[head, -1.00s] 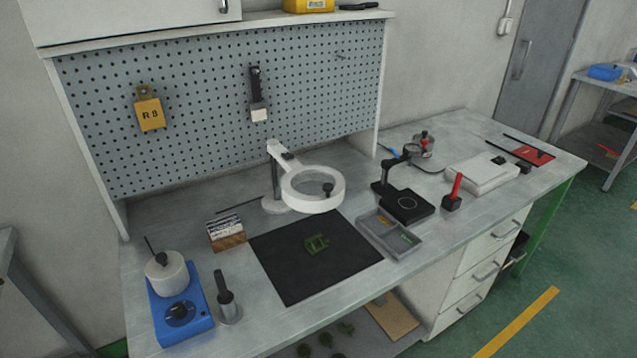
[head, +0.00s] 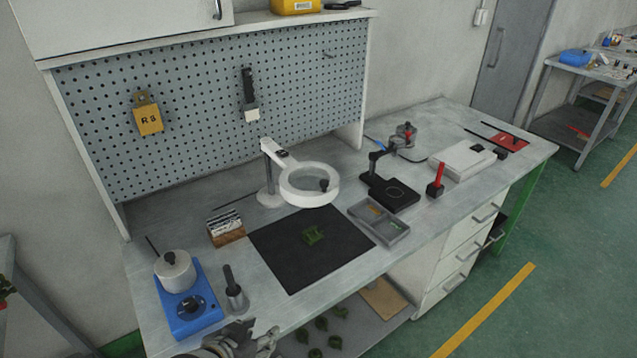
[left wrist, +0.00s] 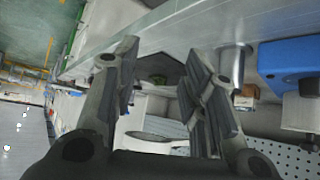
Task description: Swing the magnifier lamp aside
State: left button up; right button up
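The white magnifier lamp (head: 309,203) stands at the back of the bench, its round lens ring with a black knob held over the back edge of a black mat (head: 315,265). Its short arm reaches back to a post. My left gripper (head: 245,338) shows at the bottom edge of the head view, in front of the bench and well apart from the lamp. In the left wrist view its two fingers (left wrist: 160,75) are spread with nothing between them. A white ring, apparently the lamp (left wrist: 150,142), shows beyond them, partly hidden. My right gripper is in neither view.
A blue wax pot (head: 189,308) and a metal holder with a dark handle (head: 234,292) stand at the front left. A grey tray (head: 379,226) and a black stand (head: 390,195) are right of the lamp. Pegboard rises behind.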

pick_arm(q)
jog(key=w+d+r+m+t+h, duration=0.1)
jog(key=w+d+r+t+h, duration=0.25)
jog(key=w+r, duration=0.45)
jog(key=m+t+h, duration=0.1)
jog(key=t+h, duration=0.2)
send_near(322, 185)
jog(key=p+x, duration=0.2)
jog(key=x, duration=0.7)
jog(key=shift+w+d+r, duration=0.1)
jog(key=shift+w+d, duration=0.05)
jog(key=shift+w, duration=0.2)
grip_shut()
